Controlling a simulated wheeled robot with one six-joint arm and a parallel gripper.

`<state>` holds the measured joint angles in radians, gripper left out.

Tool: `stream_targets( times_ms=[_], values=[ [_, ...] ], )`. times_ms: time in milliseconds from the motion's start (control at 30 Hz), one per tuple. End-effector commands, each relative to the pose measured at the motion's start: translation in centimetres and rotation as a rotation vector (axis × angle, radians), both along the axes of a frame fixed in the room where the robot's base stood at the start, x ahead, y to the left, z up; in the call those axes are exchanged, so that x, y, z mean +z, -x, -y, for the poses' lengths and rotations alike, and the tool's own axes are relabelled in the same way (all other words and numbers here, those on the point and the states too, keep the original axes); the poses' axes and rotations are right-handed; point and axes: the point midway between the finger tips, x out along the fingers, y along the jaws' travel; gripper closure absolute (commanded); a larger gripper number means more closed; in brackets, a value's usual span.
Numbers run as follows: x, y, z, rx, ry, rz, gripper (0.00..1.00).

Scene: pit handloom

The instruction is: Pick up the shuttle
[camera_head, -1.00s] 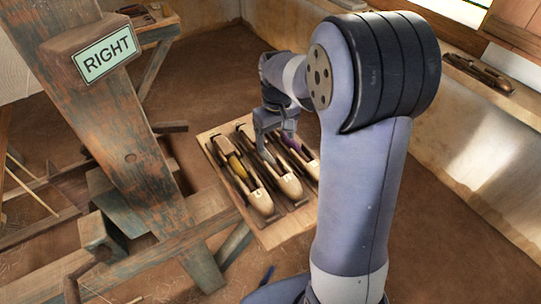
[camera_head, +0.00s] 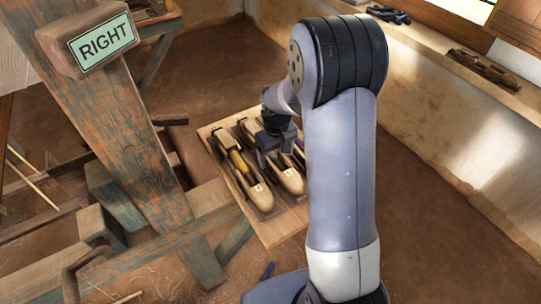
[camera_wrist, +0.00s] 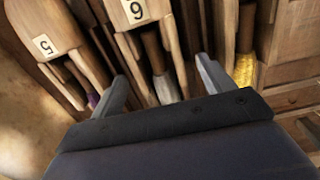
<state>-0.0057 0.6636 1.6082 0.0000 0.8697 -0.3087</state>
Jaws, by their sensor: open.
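Several wooden shuttles lie side by side on a board (camera_head: 272,236) on the floor. The left shuttle (camera_head: 262,197) holds yellow yarn. The middle shuttle (camera_head: 291,183) is partly hidden by my gripper (camera_head: 275,158). A third, with purple yarn, is mostly hidden behind my arm. In the wrist view, my gripper (camera_wrist: 162,76) is open above the shuttles. The middle shuttle (camera_wrist: 140,28), with a number tag and pale yarn, lies between the two fingers. The purple-yarn shuttle (camera_wrist: 70,35), tagged 5, is at left; the yellow-yarn shuttle (camera_wrist: 228,25) is at right.
A loom post (camera_head: 130,130) with a RIGHT sign (camera_head: 101,42) and wooden beams stand left of the board. A ledge (camera_head: 440,45) along the right wall carries a dark wooden object (camera_head: 484,69). Bare floor lies behind the board.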

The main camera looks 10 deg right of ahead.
Motion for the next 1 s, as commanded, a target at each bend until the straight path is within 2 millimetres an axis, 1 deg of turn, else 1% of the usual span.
stream_targets(
  times_ms=[200,867,900,1000],
  values=[
    [-0.05,0.01,0.01,0.0,0.0,0.0,0.24],
    [-0.02,0.01,0.01,0.0,0.0,0.0,0.78],
    [0.03,-0.03,0.01,0.0,0.0,0.001,0.8],
    [0.03,-0.03,0.01,0.0,0.0,0.001,0.8]
  ],
)
